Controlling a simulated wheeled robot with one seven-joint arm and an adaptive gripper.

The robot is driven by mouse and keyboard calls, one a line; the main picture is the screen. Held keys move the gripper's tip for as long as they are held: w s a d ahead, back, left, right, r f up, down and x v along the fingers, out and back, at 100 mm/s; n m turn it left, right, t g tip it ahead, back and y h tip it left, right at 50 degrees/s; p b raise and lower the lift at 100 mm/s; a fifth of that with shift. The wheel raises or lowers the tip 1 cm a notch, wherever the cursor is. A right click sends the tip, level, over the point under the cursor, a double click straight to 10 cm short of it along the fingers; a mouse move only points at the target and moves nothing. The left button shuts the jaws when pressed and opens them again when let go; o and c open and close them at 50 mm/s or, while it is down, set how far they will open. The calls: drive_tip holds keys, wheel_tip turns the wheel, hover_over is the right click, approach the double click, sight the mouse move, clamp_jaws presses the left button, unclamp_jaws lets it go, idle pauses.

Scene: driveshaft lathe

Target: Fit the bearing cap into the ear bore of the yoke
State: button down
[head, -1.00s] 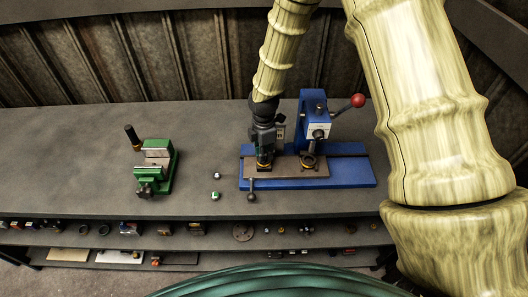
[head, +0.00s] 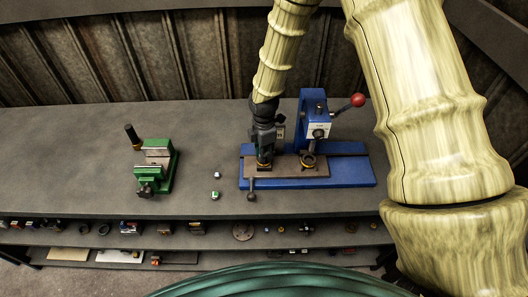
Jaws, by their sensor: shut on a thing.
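My gripper (head: 264,160) points straight down over the left part of the brown plate on the blue press (head: 350,172). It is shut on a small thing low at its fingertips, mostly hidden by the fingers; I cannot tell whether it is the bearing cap. A dark round part with a yellowish ring (head: 308,161) sits on the plate under the press ram, to the right of my gripper. I cannot tell the yoke or its ear bore apart at this size. Two small pieces, one whitish (head: 217,174) and one green and white (head: 215,195), lie on the bench left of the press.
A green vise (head: 156,168) stands on the left of the grey bench (head: 80,180). The press has a lever with a red knob (head: 358,100) at upper right. Shelves below hold several small parts. The bench between vise and press is mostly clear.

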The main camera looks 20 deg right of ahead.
drive_tip(key=shift+r+p, duration=0.25)
drive_tip(key=shift+p, duration=0.2)
idle(0.6)
drive_tip(key=shift+f, duration=0.3)
idle(1.6)
drive_tip(key=shift+r+p, duration=0.3)
drive_tip(key=shift+p, duration=0.05)
idle(2.0)
drive_tip(key=shift+w+f, duration=0.1)
drive_tip(key=shift+f, duration=0.2)
idle(0.4)
drive_tip(key=shift+r+p, duration=0.3)
drive_tip(key=shift+p, duration=0.1)
drive_tip(key=c, duration=1.2)
unclamp_jaws()
